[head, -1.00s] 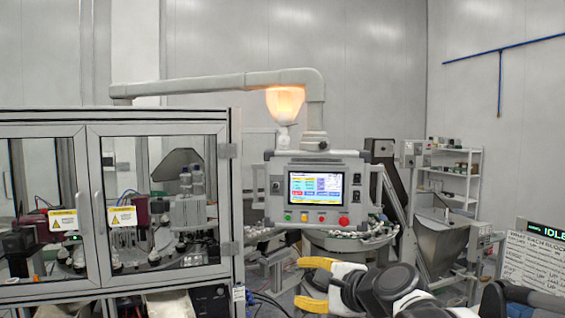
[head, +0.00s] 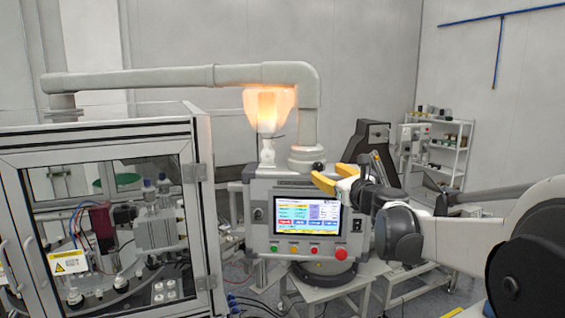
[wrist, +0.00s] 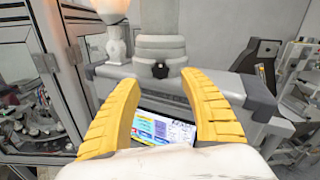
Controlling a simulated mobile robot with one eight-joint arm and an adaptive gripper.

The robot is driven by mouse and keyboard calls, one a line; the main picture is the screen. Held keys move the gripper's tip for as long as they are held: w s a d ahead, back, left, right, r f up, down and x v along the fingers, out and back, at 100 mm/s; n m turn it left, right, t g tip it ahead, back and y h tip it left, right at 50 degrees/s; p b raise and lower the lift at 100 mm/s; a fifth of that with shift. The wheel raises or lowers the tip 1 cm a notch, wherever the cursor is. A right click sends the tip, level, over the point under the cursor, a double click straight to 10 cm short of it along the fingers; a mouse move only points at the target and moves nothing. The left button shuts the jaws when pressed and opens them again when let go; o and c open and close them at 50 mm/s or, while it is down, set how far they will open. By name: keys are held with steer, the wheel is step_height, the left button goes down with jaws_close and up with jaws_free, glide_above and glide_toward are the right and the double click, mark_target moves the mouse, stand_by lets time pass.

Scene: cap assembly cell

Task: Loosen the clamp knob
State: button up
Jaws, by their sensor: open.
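The clamp knob is a small black knob (wrist: 160,69) on the front of the grey collar (wrist: 160,48) where the support arm meets the control panel. In the wrist view it lies beyond and between my two yellow fingertips. In the head view the black knob (head: 318,166) shows just above the fingers. My gripper (head: 333,177) is open and empty, in front of the panel's top edge; it also shows in the wrist view (wrist: 159,78). No contact with the knob is visible.
The control panel (head: 259,224) has a lit screen and coloured buttons below it. A glowing lamp (head: 268,106) stands left of the support column. A framed glass enclosure (head: 190,150) is at the left. Shelves (head: 448,150) are at the back right.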

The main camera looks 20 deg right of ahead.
mark_target(319, 168)
steer(key=w+p, duration=0.1)
steer(key=w, duration=0.5)
jaws_close()
